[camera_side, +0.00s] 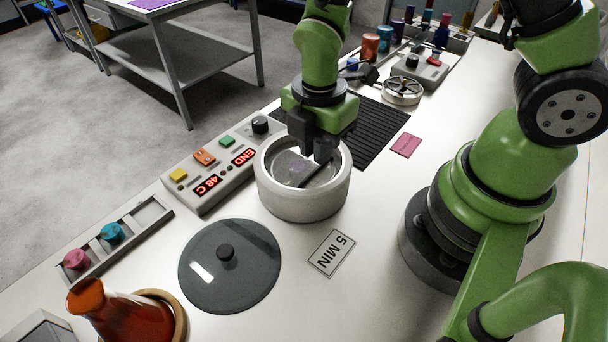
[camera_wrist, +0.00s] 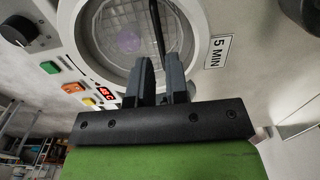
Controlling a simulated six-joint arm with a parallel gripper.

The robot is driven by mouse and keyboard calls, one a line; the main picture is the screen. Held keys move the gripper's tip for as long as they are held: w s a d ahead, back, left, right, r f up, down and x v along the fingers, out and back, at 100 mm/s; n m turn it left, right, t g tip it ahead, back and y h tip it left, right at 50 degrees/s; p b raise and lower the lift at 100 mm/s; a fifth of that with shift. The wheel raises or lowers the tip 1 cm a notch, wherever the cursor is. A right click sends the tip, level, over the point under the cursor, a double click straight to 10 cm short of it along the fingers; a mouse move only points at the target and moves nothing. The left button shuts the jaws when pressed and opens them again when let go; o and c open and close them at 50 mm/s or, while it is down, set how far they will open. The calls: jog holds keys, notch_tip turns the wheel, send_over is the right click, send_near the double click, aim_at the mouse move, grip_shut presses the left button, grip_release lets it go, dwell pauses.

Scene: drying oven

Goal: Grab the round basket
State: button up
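A white round pot (camera_side: 272,196) stands open beside the control panel. The round basket (camera_side: 281,167) appears to sit inside it, with a pale, faintly purple patch in it. The basket's bottom (camera_wrist: 118,62) also shows in the wrist view. A dark bar that looks like its handle (camera_wrist: 156,30) rises from it towards my fingers. My gripper (camera_side: 313,155) points down over the pot's opening, its fingertips at rim height.
A dark round lid (camera_side: 240,270) lies on the bench. The control panel (camera_side: 215,178) reads 48 C and END. A "5 MIN" card (camera_side: 331,252) lies right of the lid. An orange flask (camera_side: 120,312) stands front left. A black ribbed mat (camera_side: 373,135) lies behind the pot.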

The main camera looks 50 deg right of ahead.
aim_at(317, 169)
jog(key=shift+f, duration=3.5)
grip_shut()
jog(key=shift+r, duration=0.1)
